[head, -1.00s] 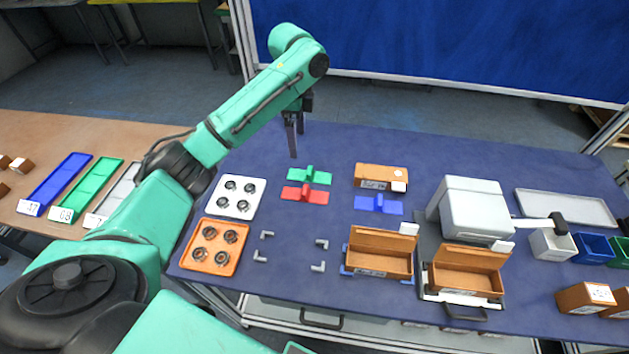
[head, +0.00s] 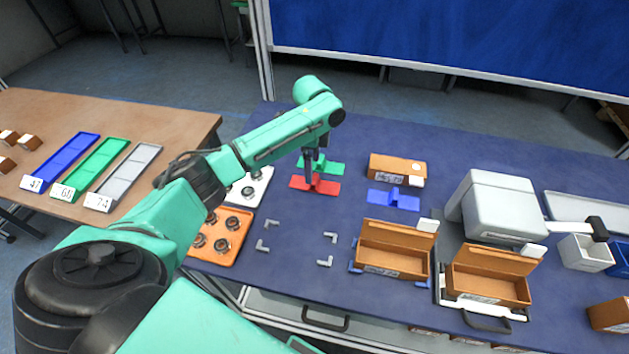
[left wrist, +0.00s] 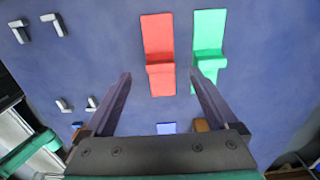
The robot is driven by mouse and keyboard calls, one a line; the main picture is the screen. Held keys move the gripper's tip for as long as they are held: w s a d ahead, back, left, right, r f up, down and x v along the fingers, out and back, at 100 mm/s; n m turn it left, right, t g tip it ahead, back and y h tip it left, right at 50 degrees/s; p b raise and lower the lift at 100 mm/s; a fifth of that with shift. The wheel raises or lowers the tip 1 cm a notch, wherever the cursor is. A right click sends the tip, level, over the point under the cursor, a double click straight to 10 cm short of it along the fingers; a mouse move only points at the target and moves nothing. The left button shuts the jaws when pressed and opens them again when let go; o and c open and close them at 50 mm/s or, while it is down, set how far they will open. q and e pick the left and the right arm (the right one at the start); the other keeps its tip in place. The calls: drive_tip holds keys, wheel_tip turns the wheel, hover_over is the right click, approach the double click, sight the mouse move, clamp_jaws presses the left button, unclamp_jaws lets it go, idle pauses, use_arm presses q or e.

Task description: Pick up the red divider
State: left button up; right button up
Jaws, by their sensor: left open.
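The red divider (head: 300,183) lies flat on the blue table mat, just in front of the green divider (head: 333,168). Both have a raised grip in the middle. In the left wrist view the red divider (left wrist: 157,40) and the green divider (left wrist: 209,35) lie side by side. My left gripper (head: 311,178) is open and right over the red divider's middle in the head view. In the left wrist view its two fingers (left wrist: 160,75) spread on either side of the red divider, with the right finger near the green one. My right gripper is not in view.
A blue divider (head: 407,202) and a closed orange box (head: 389,166) lie to the right. Open orange boxes (head: 392,262) stand at the front. Small grey corner brackets (head: 324,262) lie on the mat. An orange tray (head: 236,249) holds round parts.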

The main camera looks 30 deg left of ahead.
sight(315, 178)
use_arm(q)
drive_tip(key=f, duration=0.1)
drive_tip(key=f+p, duration=0.1)
drive_tip(key=f, duration=0.3)
drive_tip(key=shift+w+d+f+p, duration=0.1)
drive_tip(key=shift+d+f+p, duration=0.15)
drive_tip(key=shift+d+p, duration=0.15)
drive_tip(key=shift+a+f, duration=0.1)
drive_tip(key=shift+f, duration=0.25)
drive_tip(key=c, duration=1.4)
drive_tip(key=shift+r, duration=0.1)
wheel_tip(315, 178, up, 20)
drive_tip(key=shift+b, duration=1.05)
